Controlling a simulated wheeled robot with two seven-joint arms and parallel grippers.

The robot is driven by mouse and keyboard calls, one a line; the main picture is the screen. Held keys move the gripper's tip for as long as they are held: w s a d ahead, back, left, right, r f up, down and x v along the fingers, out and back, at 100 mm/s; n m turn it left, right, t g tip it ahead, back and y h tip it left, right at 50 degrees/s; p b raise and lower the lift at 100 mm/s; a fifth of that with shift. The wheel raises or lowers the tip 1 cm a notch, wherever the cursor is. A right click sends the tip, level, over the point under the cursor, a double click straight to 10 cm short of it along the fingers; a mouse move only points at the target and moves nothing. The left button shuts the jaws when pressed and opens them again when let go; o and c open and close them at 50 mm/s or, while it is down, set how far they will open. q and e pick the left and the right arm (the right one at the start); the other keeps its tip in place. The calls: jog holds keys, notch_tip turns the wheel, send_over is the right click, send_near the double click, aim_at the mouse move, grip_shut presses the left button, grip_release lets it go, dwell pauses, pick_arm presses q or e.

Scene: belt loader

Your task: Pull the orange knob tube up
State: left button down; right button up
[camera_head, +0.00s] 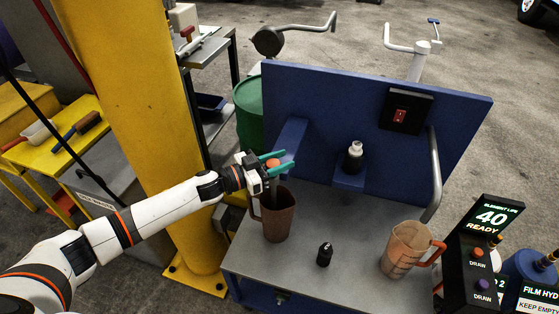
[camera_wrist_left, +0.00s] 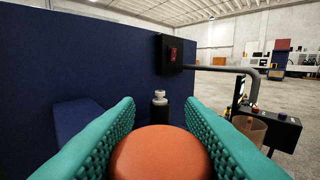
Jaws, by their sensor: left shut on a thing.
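The orange knob (camera_head: 273,163) of the tube shows between the teal fingers of my left gripper (camera_head: 277,161). In the left wrist view the round top of the knob (camera_wrist_left: 160,153) fills the space between the two ribbed fingers, and the gripper is shut on it. The knob is above the open mouth of a brown pitcher (camera_head: 279,219), in front of the blue panel. My right gripper is not in view.
A blue upright panel (camera_head: 330,105) stands behind, with a red switch box (camera_head: 405,112) and a white-capped bottle (camera_head: 354,156) on a bracket. A small black bottle (camera_head: 324,254) and a measuring jug (camera_head: 407,250) stand on the grey bench. A yellow column (camera_head: 135,100) is left.

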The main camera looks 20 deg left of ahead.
pick_arm(q)
notch_tip(320, 180, up, 22)
jog(key=p, duration=2)
jog(key=shift+w+r, duration=0.1)
jog(key=shift+w, duration=0.05)
jog(key=c, duration=1)
grip_release()
jog(key=shift+c, duration=0.2)
jog(key=shift+o, duration=0.5)
jog(key=shift+a+f, duration=0.1)
jog(key=shift+f, duration=0.1)
